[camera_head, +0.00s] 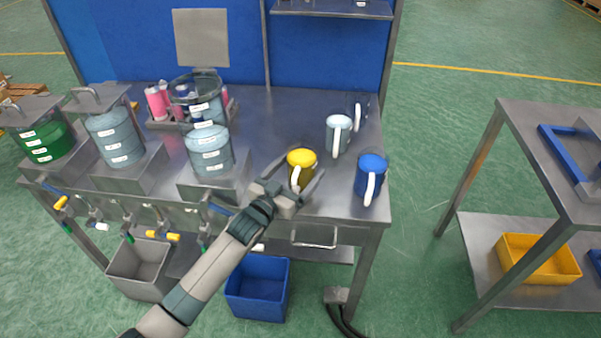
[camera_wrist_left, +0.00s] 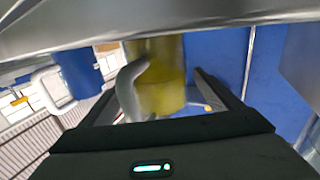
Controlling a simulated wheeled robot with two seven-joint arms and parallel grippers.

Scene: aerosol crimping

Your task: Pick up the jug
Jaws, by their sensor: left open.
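A yellow jug (camera_head: 301,160) with a pale handle stands upright near the front edge of the metal bench. My left gripper (camera_head: 295,178) is open at the jug, with one finger to each side of its handle side. In the left wrist view, the yellow jug (camera_wrist_left: 162,75) and its handle show between the two open fingers (camera_wrist_left: 160,88). I cannot tell whether the fingers touch it. A blue jug (camera_head: 370,177) stands to the right, a light grey jug (camera_head: 338,134) behind, and a dark clear jug (camera_head: 357,108) farther back. My right gripper is not in view.
Lidded tanks with taps line the bench (camera_head: 262,112) on the left, including a green one (camera_head: 44,140). A tray (camera_head: 172,124) holds pink and blue cans around a glass vessel. A grey bin (camera_head: 139,270) and blue bin (camera_head: 257,288) sit below. A side table (camera_head: 560,180) stands right.

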